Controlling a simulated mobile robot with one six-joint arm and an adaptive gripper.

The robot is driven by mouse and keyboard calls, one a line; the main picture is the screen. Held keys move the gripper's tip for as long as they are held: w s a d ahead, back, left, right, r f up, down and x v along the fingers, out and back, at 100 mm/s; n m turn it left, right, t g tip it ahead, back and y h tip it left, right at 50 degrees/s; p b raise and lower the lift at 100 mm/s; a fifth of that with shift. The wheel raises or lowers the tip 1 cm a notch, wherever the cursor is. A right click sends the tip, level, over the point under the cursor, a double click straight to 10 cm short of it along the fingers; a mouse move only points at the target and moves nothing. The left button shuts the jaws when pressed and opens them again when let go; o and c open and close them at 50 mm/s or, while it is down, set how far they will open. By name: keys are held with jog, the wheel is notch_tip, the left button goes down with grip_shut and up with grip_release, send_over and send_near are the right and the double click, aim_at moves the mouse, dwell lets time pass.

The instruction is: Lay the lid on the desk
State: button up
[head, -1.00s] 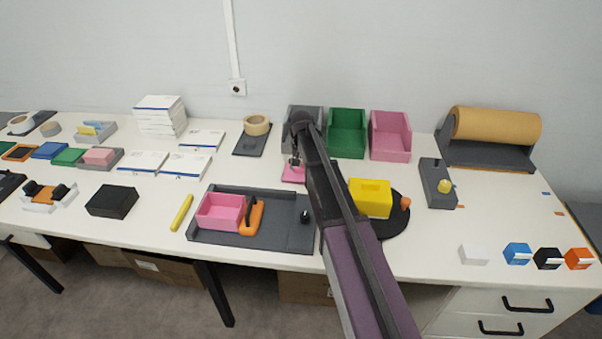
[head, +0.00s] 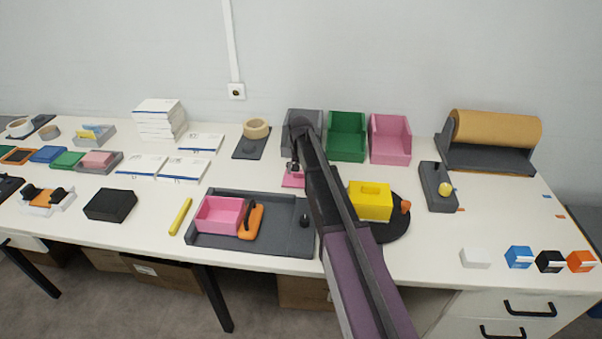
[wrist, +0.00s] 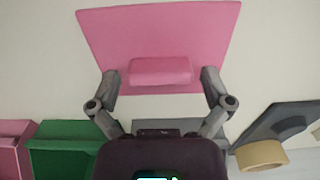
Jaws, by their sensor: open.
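The lid is a flat pink plate (wrist: 160,35) with a raised pink grip bar (wrist: 160,71). In the head view the lid (head: 292,181) appears to lie flat on the white desk (head: 345,265), in front of the grey bin and partly hidden by my arm. My gripper (wrist: 160,78) is open, with one finger on each side of the grip bar and a visible gap on both sides. In the head view my gripper (head: 293,166) is just over the lid, small and partly hidden.
Grey (head: 303,117), green (head: 347,143) and pink (head: 391,146) bins stand behind the lid. A tape roll (head: 256,128) is at the back left. A dark tray (head: 285,238) with a pink box (head: 219,214) lies in front. A yellow box (head: 370,205) stands right of my arm.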

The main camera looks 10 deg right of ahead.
aim_at(301, 172)
jog(key=shift+r, duration=0.2)
notch_tip(301, 172, up, 12)
jog(key=p, duration=1.2)
dwell(0.7)
jog(key=s+n, duration=0.3)
jog(key=s, duration=2.6)
jog(key=shift+s+n, duration=0.15)
jog(key=shift+n, duration=0.15)
